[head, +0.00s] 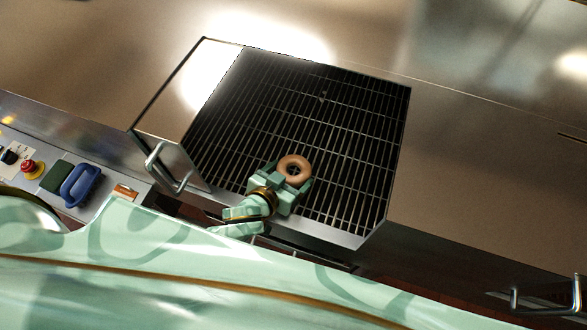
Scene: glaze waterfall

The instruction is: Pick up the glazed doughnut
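The glazed doughnut (294,158) is a brown ring near the front of a dark wire grate. My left gripper (291,176), pale green with a dark and gold wrist band, is at the near side of the doughnut. Its fingers are spread about the doughnut's width, one toward each side of the ring. I cannot tell whether they touch it, or whether the doughnut rests on the grate or is slightly above it. The gripper body hides part of the grate under the near side. My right gripper is not in view.
The grate (340,125) sits in a metal frame in a steel counter (480,160). A bar handle (165,170) is at its left. A blue-handled item (80,185), a green block (56,177) and a red button (30,167) are further left. The counter right of the grate is clear.

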